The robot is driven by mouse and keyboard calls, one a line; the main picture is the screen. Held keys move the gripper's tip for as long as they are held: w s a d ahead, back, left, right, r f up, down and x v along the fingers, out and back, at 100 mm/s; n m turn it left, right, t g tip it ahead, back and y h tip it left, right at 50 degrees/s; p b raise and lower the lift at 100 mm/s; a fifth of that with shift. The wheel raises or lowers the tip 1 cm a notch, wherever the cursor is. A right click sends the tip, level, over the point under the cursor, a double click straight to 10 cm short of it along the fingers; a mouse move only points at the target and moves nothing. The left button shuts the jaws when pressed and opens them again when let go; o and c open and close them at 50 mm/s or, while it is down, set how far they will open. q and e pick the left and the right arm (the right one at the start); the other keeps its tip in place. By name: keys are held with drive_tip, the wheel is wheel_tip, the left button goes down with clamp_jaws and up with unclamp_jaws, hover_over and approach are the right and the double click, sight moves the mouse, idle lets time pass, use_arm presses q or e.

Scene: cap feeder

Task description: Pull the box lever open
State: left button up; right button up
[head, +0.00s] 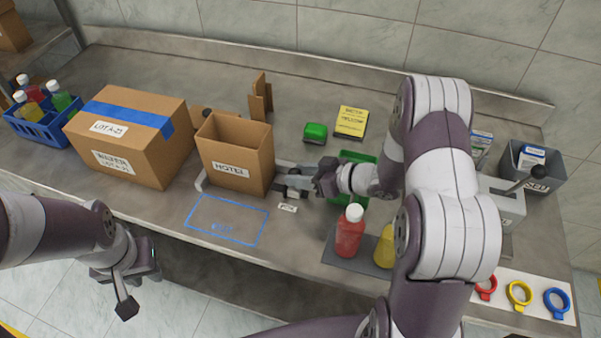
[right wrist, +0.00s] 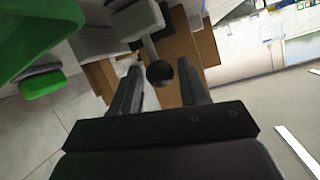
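The box lever's black ball knob (right wrist: 160,73) on a grey rod shows in the right wrist view, between the two fingers of my right gripper (right wrist: 160,95). The fingers are spread, with visible gaps to the knob; its depth relative to the fingertips is hard to tell. In the head view my right gripper (head: 300,186) is just right of the open cardboard box (head: 233,155) and hides most of the lever. The box stands upright in a low holder on the bench. My left gripper (head: 137,283) hangs empty before the bench's front edge, its fingers apart.
A taped carton (head: 140,150) and blue bottle crate (head: 45,125) stand left. A red bottle (head: 349,232) and yellow bottle (head: 384,248) stand on a dark mat near my right arm. A green tray (head: 357,160) lies behind. A blue outlined area (head: 226,220) is clear.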

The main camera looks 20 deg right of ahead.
drive_tip(key=shift+d, duration=0.15)
drive_tip(key=v, duration=1.2)
drive_tip(key=shift+s+d+r, duration=0.15)
drive_tip(key=shift+s+d, duration=0.05)
drive_tip(key=shift+d, duration=0.1)
drive_tip(key=shift+r, duration=0.1)
